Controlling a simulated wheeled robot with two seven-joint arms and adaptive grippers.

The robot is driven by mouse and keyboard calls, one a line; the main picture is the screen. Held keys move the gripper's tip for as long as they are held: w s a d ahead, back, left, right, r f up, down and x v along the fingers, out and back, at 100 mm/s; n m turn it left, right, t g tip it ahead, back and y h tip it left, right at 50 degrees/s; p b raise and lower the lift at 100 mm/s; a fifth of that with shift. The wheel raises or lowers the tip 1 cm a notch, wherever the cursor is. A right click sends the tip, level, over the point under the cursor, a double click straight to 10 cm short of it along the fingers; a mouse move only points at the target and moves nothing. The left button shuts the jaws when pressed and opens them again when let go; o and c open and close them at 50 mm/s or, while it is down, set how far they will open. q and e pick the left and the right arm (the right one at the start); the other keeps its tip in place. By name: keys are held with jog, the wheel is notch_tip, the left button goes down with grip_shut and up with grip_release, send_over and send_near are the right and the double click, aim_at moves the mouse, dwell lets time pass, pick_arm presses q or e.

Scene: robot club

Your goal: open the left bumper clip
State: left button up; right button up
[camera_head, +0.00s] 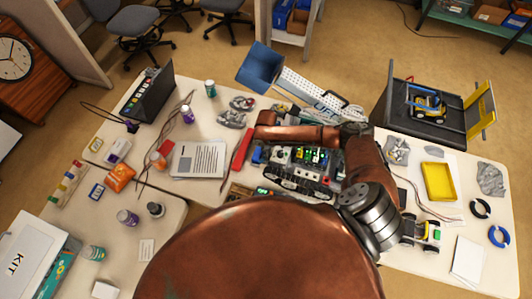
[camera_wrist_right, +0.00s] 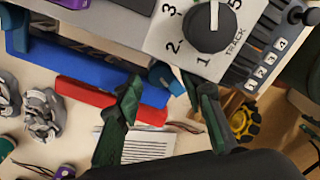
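A tracked robot (camera_head: 300,180) with green boards stands on the table under my right arm. A red bumper bar (camera_head: 238,153) lies at its left end, with a small blue part (camera_head: 257,156) beside it. In the right wrist view the red bar (camera_wrist_right: 85,94) runs alongside a blue bar (camera_wrist_right: 90,70). A small blue piece (camera_wrist_right: 167,79), possibly the clip, shows near the fingertips. My right gripper (camera_wrist_right: 168,88) is open, its dark green fingers apart; I cannot tell whether they touch the piece. My left gripper is not in view.
A grey panel with a black TRACK knob (camera_wrist_right: 208,27) is close to my right fingers. A paper sheet (camera_head: 197,160) lies left of the red bar.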

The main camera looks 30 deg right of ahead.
jog(key=shift+s+d+f, duration=0.15)
jog(key=shift+s+d, duration=0.05)
dwell(0.3)
jog(key=shift+m, duration=0.3)
